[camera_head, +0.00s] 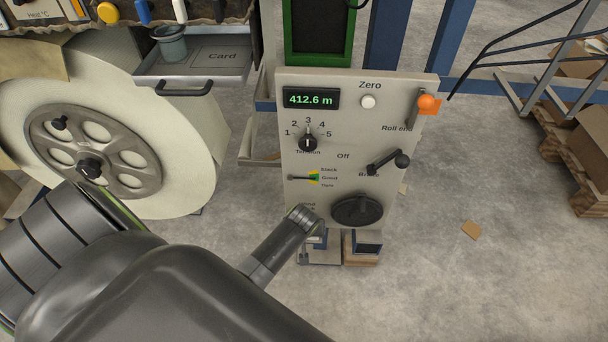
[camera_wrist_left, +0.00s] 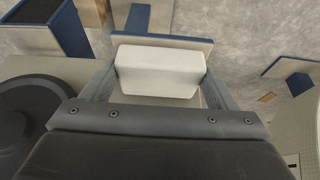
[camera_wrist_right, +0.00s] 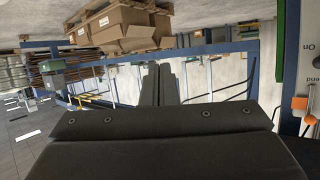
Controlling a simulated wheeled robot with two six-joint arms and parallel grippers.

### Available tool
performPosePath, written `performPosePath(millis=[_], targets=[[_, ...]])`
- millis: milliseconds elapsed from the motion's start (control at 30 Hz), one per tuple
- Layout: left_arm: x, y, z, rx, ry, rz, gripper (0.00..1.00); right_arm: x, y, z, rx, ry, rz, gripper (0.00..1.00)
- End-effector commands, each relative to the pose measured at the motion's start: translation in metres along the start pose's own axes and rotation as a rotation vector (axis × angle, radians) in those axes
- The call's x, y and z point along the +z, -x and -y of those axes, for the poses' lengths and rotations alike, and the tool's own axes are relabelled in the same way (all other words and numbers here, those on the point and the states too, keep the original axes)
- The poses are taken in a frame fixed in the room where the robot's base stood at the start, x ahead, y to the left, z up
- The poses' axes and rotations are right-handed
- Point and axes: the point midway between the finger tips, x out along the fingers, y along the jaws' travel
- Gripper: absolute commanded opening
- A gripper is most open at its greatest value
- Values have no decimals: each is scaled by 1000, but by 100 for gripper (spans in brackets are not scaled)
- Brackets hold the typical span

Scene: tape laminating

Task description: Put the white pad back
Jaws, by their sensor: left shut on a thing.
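The white pad (camera_wrist_left: 160,72) is a pale block with rounded edges. In the left wrist view it sits between the two fingers of my left gripper (camera_wrist_left: 158,88), which is shut on it. A beige ledge with a blue face (camera_wrist_left: 188,41) lies just beyond the pad; I cannot tell whether they touch. In the head view, my dark arm covers the lower left, and the pad cannot be made out. My right gripper (camera_wrist_right: 164,84) shows in the right wrist view with its fingers together and nothing between them.
A control panel (camera_head: 330,130) stands ahead, with a black round knob (camera_head: 357,210) low on it and a crank lever (camera_head: 388,163) above. Small blue-lined holders (camera_head: 368,243) are below the panel. A large roll (camera_head: 190,150) is at left.

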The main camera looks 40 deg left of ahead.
Motion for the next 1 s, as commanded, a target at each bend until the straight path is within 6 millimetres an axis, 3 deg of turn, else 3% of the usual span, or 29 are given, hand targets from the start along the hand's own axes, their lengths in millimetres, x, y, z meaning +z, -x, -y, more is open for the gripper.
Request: performPosePath(millis=[333,367,500,833,1000], targets=[[1,-2,0,0,0,0,52,-3,-1,0,2,3,-17,0],[1,-2,0,0,0,0,82,-4,-1,0,2,4,-20,0],[0,-2,0,0,0,0,100,-4,0,0,2,3,-18,0],[-1,1,0,0,0,-1,100,0,0,0,0,-1,4,0],[0,7,0,0,0,0,100,19,4,2,-9,-15,108,0]])
